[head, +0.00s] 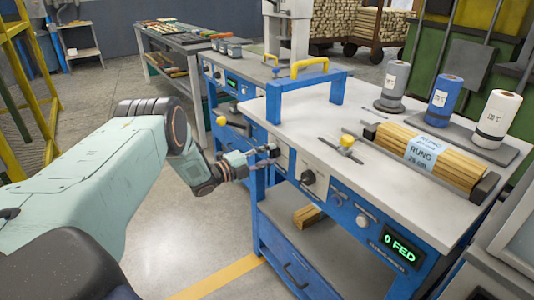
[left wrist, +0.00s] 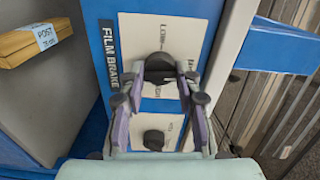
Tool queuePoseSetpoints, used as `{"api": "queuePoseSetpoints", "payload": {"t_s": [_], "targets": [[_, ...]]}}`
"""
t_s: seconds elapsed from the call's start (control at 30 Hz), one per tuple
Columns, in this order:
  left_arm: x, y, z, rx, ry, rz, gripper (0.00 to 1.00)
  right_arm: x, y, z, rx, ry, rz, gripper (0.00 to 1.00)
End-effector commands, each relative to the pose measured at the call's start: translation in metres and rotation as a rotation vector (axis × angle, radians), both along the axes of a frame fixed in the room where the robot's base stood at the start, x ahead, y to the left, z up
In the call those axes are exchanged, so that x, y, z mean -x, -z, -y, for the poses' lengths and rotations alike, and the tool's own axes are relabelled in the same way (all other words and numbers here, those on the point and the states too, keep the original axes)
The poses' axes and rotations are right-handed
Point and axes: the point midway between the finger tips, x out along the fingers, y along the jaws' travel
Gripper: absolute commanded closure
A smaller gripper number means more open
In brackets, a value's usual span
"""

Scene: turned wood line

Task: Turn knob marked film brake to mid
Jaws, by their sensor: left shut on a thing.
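My left gripper (left wrist: 163,82) is shut on this knob, one finger on each side. Which setting the knob points to I cannot tell. In the head view my left gripper (head: 263,159) reaches the front of the bench from the left and hides most of the knob. My right gripper is not in view.
A second black knob (left wrist: 154,140) is close below the held one. On the bench (head: 345,100) front are another black knob (head: 308,177) and a green display (head: 401,248). A wrapped wood bundle (head: 432,155) and film rolls (head: 440,100) stand on top. Floor left of the bench is clear.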

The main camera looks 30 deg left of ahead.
Motion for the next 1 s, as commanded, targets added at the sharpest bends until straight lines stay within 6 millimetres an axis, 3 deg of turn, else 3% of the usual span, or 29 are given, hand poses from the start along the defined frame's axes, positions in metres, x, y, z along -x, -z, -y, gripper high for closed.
{"api": "queuePoseSetpoints", "payload": {"t_s": [0.77, 0.8, 1.0], "targets": [[-0.0002, -0.0002, -0.0008, -0.088, -0.002, 0.037, 0.99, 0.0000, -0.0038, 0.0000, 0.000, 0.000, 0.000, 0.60], [-0.0002, -0.0002, -0.0008, -0.088, -0.002, 0.037, 0.65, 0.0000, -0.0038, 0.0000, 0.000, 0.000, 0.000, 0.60], [-0.0002, -0.0003, -0.0006, -0.088, -0.001, 0.038, 0.48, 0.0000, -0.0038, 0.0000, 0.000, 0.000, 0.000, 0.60]]}}
